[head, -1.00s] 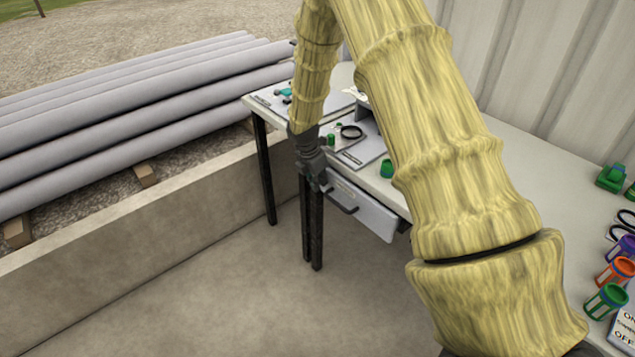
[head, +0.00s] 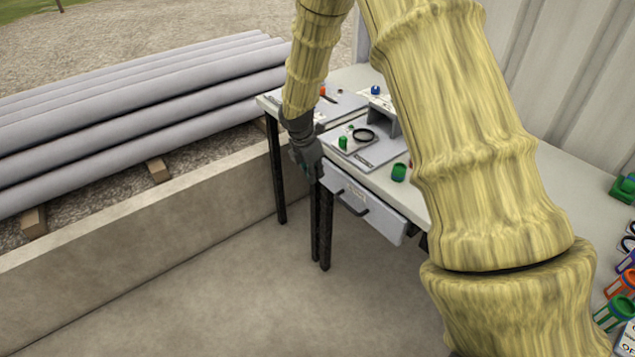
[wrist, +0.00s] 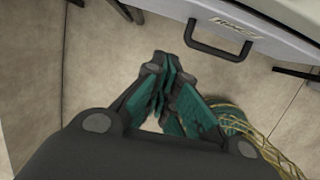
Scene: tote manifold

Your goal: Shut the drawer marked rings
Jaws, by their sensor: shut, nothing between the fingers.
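The drawer (head: 375,219) hangs under the front edge of the bench and has a grey front with a dark bar handle (head: 351,203). In the wrist view the drawer front (wrist: 290,42) crosses the top right, with its handle (wrist: 219,46) and a label (wrist: 236,27) too blurred to read. My gripper (head: 307,174) is at the left end of the drawer front in the head view. In the wrist view my gripper (wrist: 167,76) is shut and empty, its fingertips apart from the handle and below-left of it. How far the drawer is pulled out is hard to tell.
The bench (head: 440,207) holds a grey tray with a black ring (head: 364,135), a green cup (head: 399,172) and small parts. Dark legs (head: 322,230) stand below. A low concrete wall (head: 130,235) and grey pipes (head: 140,110) lie left. The floor in front is clear.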

